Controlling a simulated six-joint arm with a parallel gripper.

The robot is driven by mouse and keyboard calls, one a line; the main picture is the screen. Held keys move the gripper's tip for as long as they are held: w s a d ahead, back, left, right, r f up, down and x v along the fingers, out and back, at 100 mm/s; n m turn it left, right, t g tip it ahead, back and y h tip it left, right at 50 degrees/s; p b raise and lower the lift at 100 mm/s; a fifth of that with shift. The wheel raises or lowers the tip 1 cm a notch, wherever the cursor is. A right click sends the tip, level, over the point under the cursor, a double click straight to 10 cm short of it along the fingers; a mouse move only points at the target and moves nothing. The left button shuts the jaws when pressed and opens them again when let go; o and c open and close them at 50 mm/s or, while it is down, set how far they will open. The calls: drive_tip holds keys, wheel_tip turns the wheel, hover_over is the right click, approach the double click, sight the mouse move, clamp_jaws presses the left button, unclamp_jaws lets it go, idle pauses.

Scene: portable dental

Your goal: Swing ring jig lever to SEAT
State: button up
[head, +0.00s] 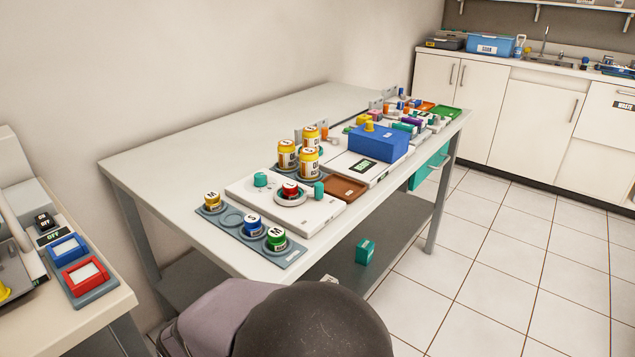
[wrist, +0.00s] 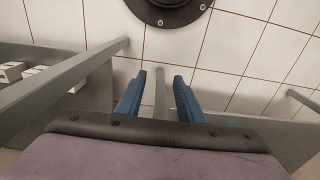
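A white jig plate (head: 321,213) lies on the near part of the long table. It carries a grey ring (head: 280,200) around a red-capped jar (head: 290,188), a teal knob (head: 260,179) to the left and a teal block-like handle (head: 318,189) to the right. I cannot tell which teal part is the lever, and no SEAT mark is readable. My gripper (wrist: 159,76) shows in the wrist view with its two blue fingers apart and nothing between them. It points toward the tiled floor. The head view does not show the fingers.
A grey rack (head: 230,232) with yellow, blue and green jars lies before the plate. Several yellow jars (head: 309,160), a brown tray (head: 345,188) and a blue box (head: 378,142) stand behind. The table's left part (head: 190,155) is clear. Table legs (wrist: 85,75) flank my fingers.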

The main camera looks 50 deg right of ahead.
sight(317, 187)
drive_tip(key=w+d+r+m+t+h+p, duration=0.15)
drive_tip(key=w+d+r+t+p, duration=0.35)
drive_tip(key=w+r+p, duration=0.7)
drive_tip(key=w+d+r+m+t+h+p, duration=0.15)
drive_tip(key=w+d+r+t+p, duration=0.35)
drive_tip(key=w+r+p, duration=0.75)
drive_tip(key=s+d+r+m+h+p, duration=0.1)
drive_tip(key=s+d+m+h, duration=0.1)
drive_tip(key=s+d, duration=0.1)
drive_tip(key=s+d+r+m+g+h+p, duration=0.1)
drive_tip(key=s+d+m, duration=0.1)
drive_tip(key=d, duration=0.3)
drive_tip(key=s+d+r+m+h+p, duration=0.1)
drive_tip(key=s+d+h+p, duration=0.1)
drive_tip(key=d, duration=0.3)
drive_tip(key=shift+s+r+m+h, duration=0.3)
drive_tip(key=shift+s+r+m, duration=0.1)
drive_tip(key=shift+s, duration=0.4)
drive_tip(key=s+d+m+g+h, duration=0.1)
drive_tip(key=s+d, duration=0.2)
drive_tip(key=s+d+r+m+g+h, duration=0.1)
drive_tip(key=s+d+m+g+h, duration=0.1)
drive_tip(key=s+d, duration=0.1)
drive_tip(key=s+d+r+m+g+h+p, duration=0.1)
drive_tip(key=s+d+m, duration=0.1)
drive_tip(key=s+d, duration=0.2)
drive_tip(key=shift+s+g, duration=0.4)
drive_tip(key=shift+s, duration=0.1)
drive_tip(key=shift+p+x, duration=0.6)
drive_tip(key=shift+x, duration=3.05)
